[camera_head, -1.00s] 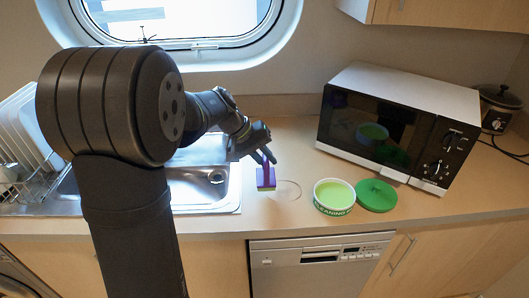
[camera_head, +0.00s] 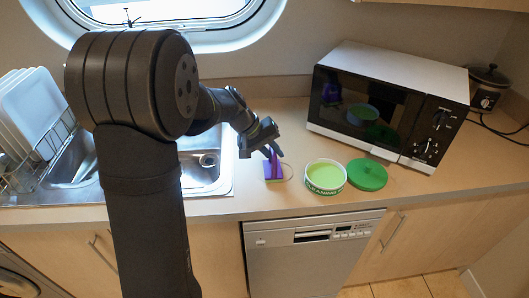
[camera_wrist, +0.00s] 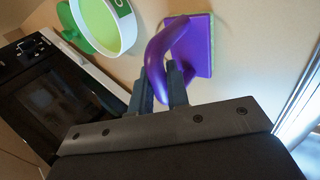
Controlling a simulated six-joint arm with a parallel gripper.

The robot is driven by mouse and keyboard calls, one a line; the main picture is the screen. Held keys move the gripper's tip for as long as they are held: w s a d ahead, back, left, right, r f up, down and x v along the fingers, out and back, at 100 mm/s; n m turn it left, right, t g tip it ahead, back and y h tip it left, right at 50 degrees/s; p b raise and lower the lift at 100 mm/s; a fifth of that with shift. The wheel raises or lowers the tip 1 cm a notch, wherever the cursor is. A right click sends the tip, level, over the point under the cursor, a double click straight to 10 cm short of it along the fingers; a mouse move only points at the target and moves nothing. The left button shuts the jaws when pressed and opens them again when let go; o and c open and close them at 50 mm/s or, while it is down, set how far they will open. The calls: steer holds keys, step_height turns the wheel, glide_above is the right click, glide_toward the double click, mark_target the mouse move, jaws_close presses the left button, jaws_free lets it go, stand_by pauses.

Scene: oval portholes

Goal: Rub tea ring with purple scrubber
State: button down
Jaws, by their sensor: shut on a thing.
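The purple scrubber (camera_head: 274,174) has a looped handle and a green pad edge. My gripper (camera_head: 272,152) is shut on its handle. The wrist view shows the purple scrubber (camera_wrist: 202,48) between the fingers of my gripper (camera_wrist: 160,88). The tea ring (camera_head: 291,171) is a thin brown curve on the counter. The scrubber covers its left part, and only the right arc shows. The pad is low at the counter, but I cannot tell if it is pressing.
An open tub of green cleaning paste (camera_head: 325,177) stands just right of the ring, with its green lid (camera_head: 367,174) beside it. A microwave (camera_head: 388,105) is behind. The sink (camera_head: 205,165) and a dish rack (camera_head: 45,150) are left. The counter's front edge is close.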

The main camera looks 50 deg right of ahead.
steer(key=shift+s+d, duration=2.05)
steer(key=shift+s, duration=0.05)
steer(key=shift+w+a, duration=3.85)
steer(key=shift+s+d, duration=0.1)
steer(key=shift+d, duration=0.6)
steer(key=shift+s+d, duration=3.45)
steer(key=shift+s, duration=0.05)
steer(key=shift+w+a, duration=3.75)
step_height(320, 180, up, 8)
steer(key=shift+w+a, duration=0.1)
